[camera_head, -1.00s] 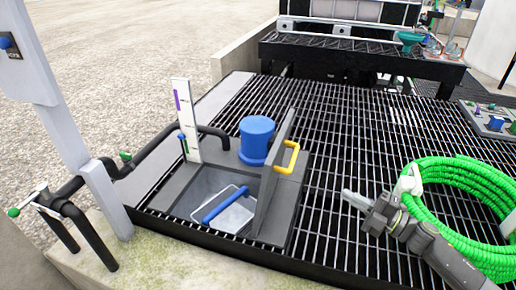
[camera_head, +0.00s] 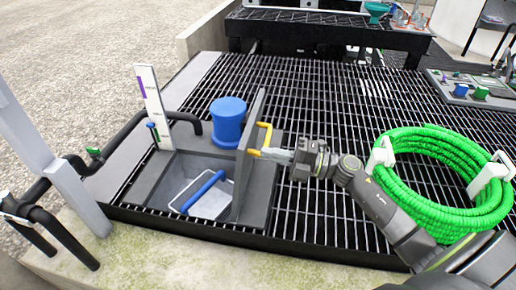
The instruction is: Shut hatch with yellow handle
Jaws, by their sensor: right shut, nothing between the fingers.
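The hatch lid (camera_head: 250,150) stands upright, open, at the right side of a square opening in the grey sump box (camera_head: 259,203). Its yellow handle (camera_head: 264,137) is on the lid's right face. My right gripper (camera_head: 262,153) comes in from the right with its fingers shut and empty. Its tips are at the lower end of the yellow handle, by the lid's right face; I cannot tell whether they touch. My left gripper is not in view.
A basket with a blue handle (camera_head: 204,191) sits in the opening. A blue cylinder (camera_head: 228,121) stands behind it and a white gauge post (camera_head: 153,106) at its left. A coiled green hose (camera_head: 441,147) lies to the right. The grating (camera_head: 320,95) behind is clear.

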